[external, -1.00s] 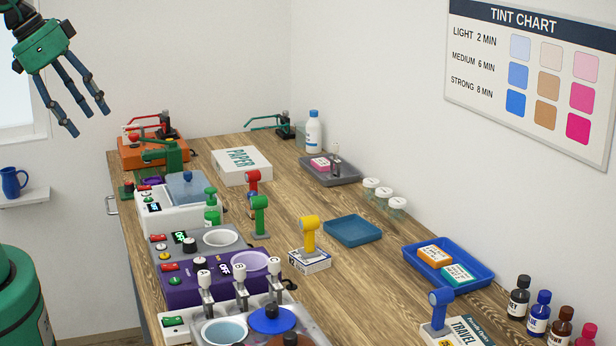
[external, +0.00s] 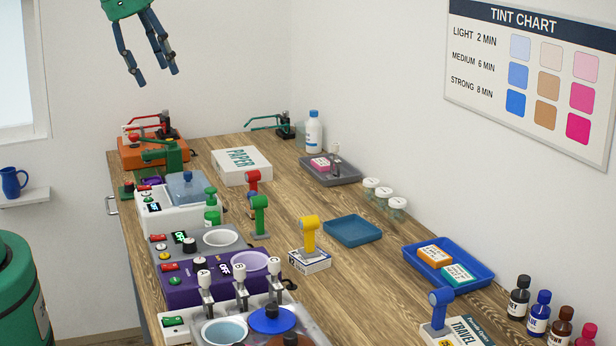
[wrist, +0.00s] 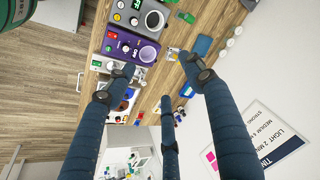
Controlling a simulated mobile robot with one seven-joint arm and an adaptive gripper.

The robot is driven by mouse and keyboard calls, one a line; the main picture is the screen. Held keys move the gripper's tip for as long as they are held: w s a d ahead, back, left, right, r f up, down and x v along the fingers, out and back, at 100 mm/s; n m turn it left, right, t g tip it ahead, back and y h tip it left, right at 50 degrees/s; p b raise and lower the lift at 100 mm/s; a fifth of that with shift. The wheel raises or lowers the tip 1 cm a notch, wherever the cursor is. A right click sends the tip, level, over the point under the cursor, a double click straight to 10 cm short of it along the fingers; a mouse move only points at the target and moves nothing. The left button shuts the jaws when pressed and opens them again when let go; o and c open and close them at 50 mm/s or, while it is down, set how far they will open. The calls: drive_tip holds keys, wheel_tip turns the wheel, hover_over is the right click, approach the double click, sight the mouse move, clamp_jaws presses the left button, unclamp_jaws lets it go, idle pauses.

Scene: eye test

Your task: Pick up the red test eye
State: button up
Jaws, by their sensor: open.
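The red test eye (external: 252,181) stands upright near the middle of the bench in the external view, behind the green test eye (external: 260,214), which partly hides its lower part. A dark blue piece shows just below its head. My gripper (external: 156,77) is open and empty, high above the far left of the bench, well apart from the red test eye. In the wrist view its three blue fingers (wrist: 160,78) are spread with nothing between them. I cannot make out the red test eye there.
A yellow test eye (external: 309,233) stands on a small box, a blue one (external: 440,308) at front right. Paper box (external: 242,166), grey tray (external: 330,176) and teal tray (external: 353,231) lie nearby. Machines (external: 190,205) line the left edge. Bare wood lies right of the red test eye.

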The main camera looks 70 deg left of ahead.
drive_tip(key=w+a+f+m+g+p, duration=0.1)
drive_tip(key=w+a+f+m+p, duration=0.2)
drive_tip(key=w+a, duration=0.65)
drive_tip(key=w+a+f+m+g+p, duration=0.1)
drive_tip(key=w+a+f+m+p, duration=0.15)
drive_tip(key=w+a, duration=0.7)
drive_tip(key=w+a+f+m+p, duration=0.1)
drive_tip(key=w+a+f+m, duration=0.1)
drive_tip(key=a+f, duration=0.3)
drive_tip(key=w+a+f+m+g+p, duration=0.1)
drive_tip(key=w+a+f+m+p, duration=0.1)
drive_tip(key=w+a+f, duration=0.3)
drive_tip(key=w+a+f+m+g+p, duration=0.1)
drive_tip(key=w+a+f+m+p, duration=0.1)
drive_tip(key=a+f, duration=0.5)
wheel_tip(320, 180, down, 5)
drive_tip(key=shift+w+a+m+h, duration=0.15)
drive_tip(key=shift+w+m+h, duration=0.25)
drive_tip(key=shift+w, duration=0.85)
drive_tip(key=shift+f, duration=0.1)
hover_over(253, 173)
drive_tip(key=a, duration=0.1)
drive_tip(key=shift+f+p, duration=0.4)
drive_tip(key=shift+f, duration=3.75)
drive_tip(key=shift+f, duration=0.2)
drive_tip(key=shift+w+f+p, duration=0.1)
drive_tip(key=shift+f+p, duration=0.45)
drive_tip(key=shift+f, duration=1.85)
